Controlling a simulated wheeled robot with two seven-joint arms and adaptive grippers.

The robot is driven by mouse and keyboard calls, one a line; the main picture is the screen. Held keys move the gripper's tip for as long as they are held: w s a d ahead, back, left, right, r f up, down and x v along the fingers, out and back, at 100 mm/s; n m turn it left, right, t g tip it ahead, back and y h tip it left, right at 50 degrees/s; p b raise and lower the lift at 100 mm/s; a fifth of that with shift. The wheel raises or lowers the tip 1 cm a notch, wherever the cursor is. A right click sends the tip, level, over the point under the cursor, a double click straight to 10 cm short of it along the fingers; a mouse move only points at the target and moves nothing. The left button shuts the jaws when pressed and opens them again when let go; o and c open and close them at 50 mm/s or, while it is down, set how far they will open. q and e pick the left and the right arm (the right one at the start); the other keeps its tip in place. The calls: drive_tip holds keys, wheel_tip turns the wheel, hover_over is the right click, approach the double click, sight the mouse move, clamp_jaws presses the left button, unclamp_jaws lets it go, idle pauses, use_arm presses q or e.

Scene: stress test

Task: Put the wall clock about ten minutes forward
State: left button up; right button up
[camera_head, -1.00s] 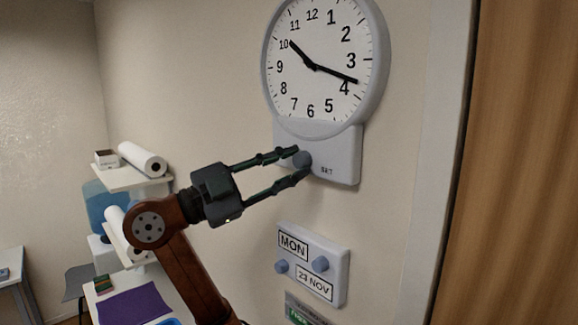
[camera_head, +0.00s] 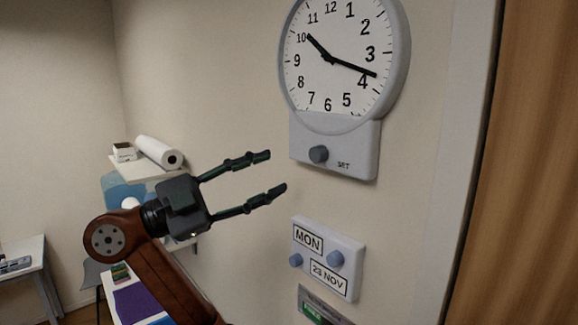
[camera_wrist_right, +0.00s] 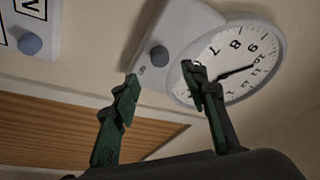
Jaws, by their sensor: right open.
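The round white wall clock (camera_head: 345,90) hangs on the wall. Its short hand points near 10 and its long hand just short of 4. Below the dial, the grey panel holds a round dark knob (camera_head: 318,154) beside the letters SET. My right gripper (camera_head: 277,170) is open and empty, its tips left of the knob and slightly lower, apart from it. In the right wrist view the knob (camera_wrist_right: 159,55) shows beyond the gap between the spread fingers (camera_wrist_right: 160,76), and the dial is partly hidden by one finger. My left gripper is not in view.
A calendar plate (camera_head: 347,259) with MON, 23 NOV and two blue knobs is mounted below the clock. A green sign (camera_head: 318,308) is under it. A wooden door (camera_head: 525,180) stands at the right.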

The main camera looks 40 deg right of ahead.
drive_tip(key=v, duration=0.3)
drive_tip(key=shift+a, duration=0.2)
drive_tip(key=shift+w, duration=0.1)
